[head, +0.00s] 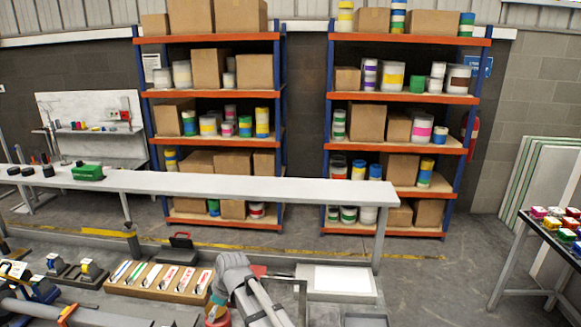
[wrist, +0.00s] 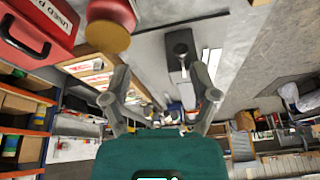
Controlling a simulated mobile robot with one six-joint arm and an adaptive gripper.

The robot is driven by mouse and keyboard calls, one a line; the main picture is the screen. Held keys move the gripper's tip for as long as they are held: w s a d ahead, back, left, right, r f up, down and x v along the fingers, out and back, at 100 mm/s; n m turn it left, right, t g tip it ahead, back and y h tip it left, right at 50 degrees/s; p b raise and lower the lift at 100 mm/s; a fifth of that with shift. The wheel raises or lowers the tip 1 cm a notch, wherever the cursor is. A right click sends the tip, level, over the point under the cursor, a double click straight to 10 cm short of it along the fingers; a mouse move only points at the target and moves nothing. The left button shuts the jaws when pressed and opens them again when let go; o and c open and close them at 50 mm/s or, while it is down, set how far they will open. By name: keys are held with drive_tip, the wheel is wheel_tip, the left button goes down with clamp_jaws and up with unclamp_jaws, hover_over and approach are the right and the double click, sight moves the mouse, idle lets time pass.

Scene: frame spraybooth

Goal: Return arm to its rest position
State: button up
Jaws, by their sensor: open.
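My gripper (wrist: 160,82) shows in the wrist view, its two grey fingers spread apart on either side of a teal body. No object is between the fingers. In the head view, grey links of my arm rise at the bottom centre, and I cannot make out the fingertips there. The wrist view looks across the room at a tilt, with a red box (wrist: 38,28) with a black handle and a white label close at upper left.
A long white bench (head: 240,187) crosses the head view, with a green item (head: 88,173) on it. Two loaded orange-and-blue shelf racks (head: 207,145) (head: 400,150) stand behind. A wooden tray (head: 150,293) lies left of my arm. A table with coloured items (head: 550,228) stands right; floor before it is clear.

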drive_tip(key=s+d+f+m+h+b, duration=0.1)
drive_tip(key=d+m, duration=0.4)
drive_tip(key=d, duration=0.8)
drive_tip(key=s+d+f+m+h+b, duration=0.1)
drive_tip(key=s+d+f+m+b, duration=0.1)
drive_tip(key=d, duration=1.1)
drive_tip(key=s+d+f+m+h+b, duration=0.2)
drive_tip(key=s+d+f+m, duration=0.2)
drive_tip(key=d, duration=0.9)
drive_tip(key=m, duration=0.3)
drive_tip(key=shift+s+m+g+b, duration=0.3)
drive_tip(key=shift+s+m, duration=0.05)
drive_tip(key=shift+m, duration=0.05)
drive_tip(key=shift+c, duration=0.2)
